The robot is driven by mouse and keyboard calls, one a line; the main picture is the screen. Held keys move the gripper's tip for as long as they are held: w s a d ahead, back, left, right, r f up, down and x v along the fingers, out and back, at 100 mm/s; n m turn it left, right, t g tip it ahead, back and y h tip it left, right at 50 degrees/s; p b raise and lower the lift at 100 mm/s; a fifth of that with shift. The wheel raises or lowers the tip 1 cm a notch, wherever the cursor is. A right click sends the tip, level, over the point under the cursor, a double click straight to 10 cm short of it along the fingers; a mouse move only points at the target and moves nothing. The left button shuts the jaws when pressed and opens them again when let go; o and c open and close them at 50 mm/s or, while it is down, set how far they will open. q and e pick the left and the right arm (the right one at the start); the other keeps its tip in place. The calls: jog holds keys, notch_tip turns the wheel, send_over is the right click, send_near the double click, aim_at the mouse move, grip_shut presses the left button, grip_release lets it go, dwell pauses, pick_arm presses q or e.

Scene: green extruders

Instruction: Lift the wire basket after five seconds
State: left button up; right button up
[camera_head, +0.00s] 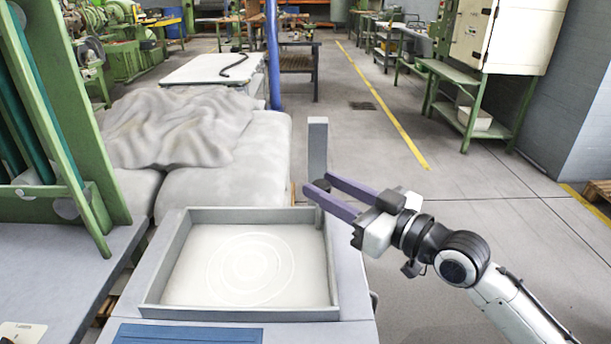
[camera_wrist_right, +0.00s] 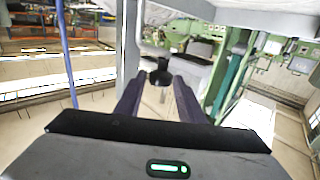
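No wire basket shows clearly in either view. A shallow grey-rimmed tub (camera_head: 333,270) with a white surface marked by faint rings stands front centre in the head view. A grey upright post (camera_head: 318,145) rises at its back right corner. A black knob (camera_head: 323,186) sits low by the post, and it also shows in the right wrist view (camera_wrist_right: 160,78). My right gripper (camera_head: 319,184) has its two purple fingers apart, one on each side of the knob. I cannot tell whether they touch it. My left gripper is out of view.
A green machine frame (camera_head: 75,120) stands left of the tub. A grey cloth (camera_head: 180,125) lies on pale padded blocks (camera_head: 225,175) behind it. A blue panel (camera_head: 188,334) is at the tub's front. The floor (camera_head: 440,210) to the right is open.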

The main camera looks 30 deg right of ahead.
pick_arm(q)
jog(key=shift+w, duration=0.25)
pick_arm(e)
jog(key=x, duration=0.5)
jog(key=shift+w+a, duration=0.15)
jog(key=shift+w, duration=0.2)
